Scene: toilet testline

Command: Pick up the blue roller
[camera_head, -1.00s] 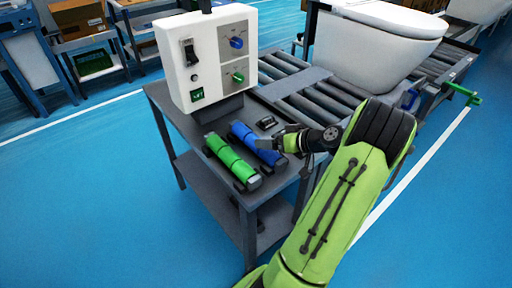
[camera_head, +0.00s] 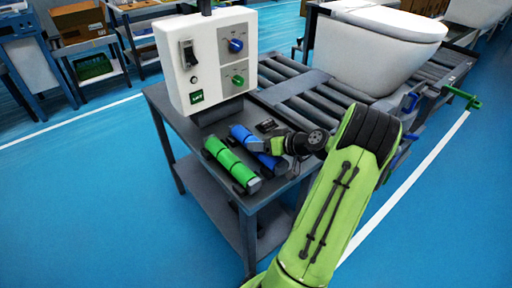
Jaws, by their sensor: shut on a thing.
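The blue roller (camera_head: 243,135) lies on the dark tray on top of the small grey table, to the right of the green roller (camera_head: 226,159). My gripper (camera_head: 275,146) is at the near right part of the blue roller and is shut on it. The wrist and fingers hide part of the roller's near end. I cannot tell whether the roller is lifted off the tray.
The green roller lies close beside on the left. A white control box (camera_head: 207,62) with knobs stands behind the rollers. A small dark object (camera_head: 266,125) lies just behind the blue roller. A roller conveyor (camera_head: 305,97) with a white toilet (camera_head: 378,50) is at the back right.

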